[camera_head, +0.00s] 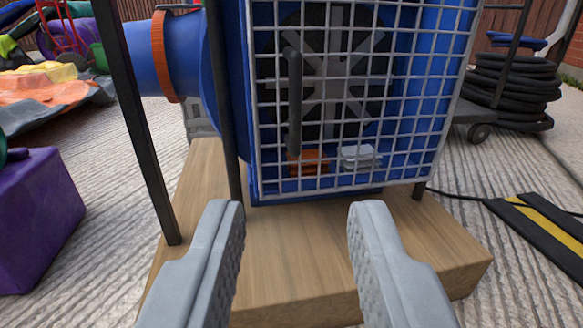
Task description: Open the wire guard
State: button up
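The wire guard (414,120) is a pale grid panel across the front of a blue blower (222,60), with a dark fan behind it. It appears to lie shut over the opening. A dark upright bar handle (294,100) stands left of the guard's middle. An orange piece (308,162) and a pale grey piece (358,156) show low behind the wires. My gripper (298,212) is open and empty, its two grey fingers spread wide below the guard and nearer to me, not touching it.
The blower stands on a wooden block (270,255). A dark post (140,130) rises at the left. A purple weight (38,215) is at far left. A coiled black hose (512,90) and a yellow-black cable ramp (545,225) are at right. Grey paving lies around the block.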

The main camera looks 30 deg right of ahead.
send_near(296, 101)
jog(key=x, duration=0.9)
dwell(0.4)
grip_shut()
